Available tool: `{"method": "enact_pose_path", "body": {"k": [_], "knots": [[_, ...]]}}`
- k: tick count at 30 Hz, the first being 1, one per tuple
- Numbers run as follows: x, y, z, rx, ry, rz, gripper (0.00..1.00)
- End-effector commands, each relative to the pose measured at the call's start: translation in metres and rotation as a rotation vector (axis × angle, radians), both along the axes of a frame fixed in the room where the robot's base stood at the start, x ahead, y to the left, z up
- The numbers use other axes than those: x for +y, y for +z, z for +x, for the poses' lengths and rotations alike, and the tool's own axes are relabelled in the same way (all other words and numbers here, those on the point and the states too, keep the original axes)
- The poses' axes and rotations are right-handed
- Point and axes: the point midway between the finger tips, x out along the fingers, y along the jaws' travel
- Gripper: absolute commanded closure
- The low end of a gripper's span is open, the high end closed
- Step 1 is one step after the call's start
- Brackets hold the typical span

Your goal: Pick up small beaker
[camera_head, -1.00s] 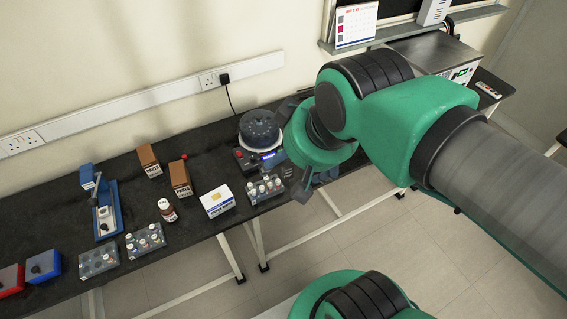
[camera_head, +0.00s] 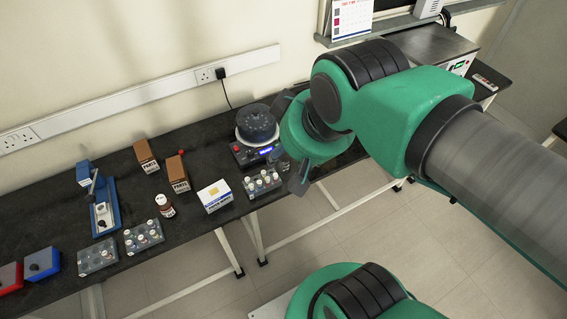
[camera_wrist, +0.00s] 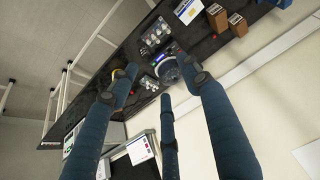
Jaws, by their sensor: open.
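I cannot clearly make out a small beaker. A faint clear shape (camera_head: 282,162) shows just below my gripper (camera_head: 288,142) in the head view, but I cannot tell what it is. My gripper hangs over the bench's right part, beside the round dark device (camera_head: 257,125), and hides some of the bench there. In the wrist view my gripper (camera_wrist: 172,52) has its dark blue fingers spread wide, with nothing held between them. The round device (camera_wrist: 168,72) shows beyond the fingers.
A rack of vials (camera_head: 262,184) stands in front of the device. A white box (camera_head: 216,197), a brown bottle (camera_head: 165,206), brown boxes (camera_head: 179,175), more vial racks (camera_head: 144,237) and a blue stand (camera_head: 104,212) lie leftward. The bench's front edge drops to the floor.

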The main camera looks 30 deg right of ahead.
Motion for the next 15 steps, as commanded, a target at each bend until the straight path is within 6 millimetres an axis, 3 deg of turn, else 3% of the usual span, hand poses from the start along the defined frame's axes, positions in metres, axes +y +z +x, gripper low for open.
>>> {"method": "enact_pose_path", "body": {"k": [8, 15], "knots": [[-0.004, -0.003, 0.021, 0.031, 0.011, -0.013, 0.52], [-0.017, -0.016, 0.069, 0.097, 0.042, -0.04, 0.52]]}}
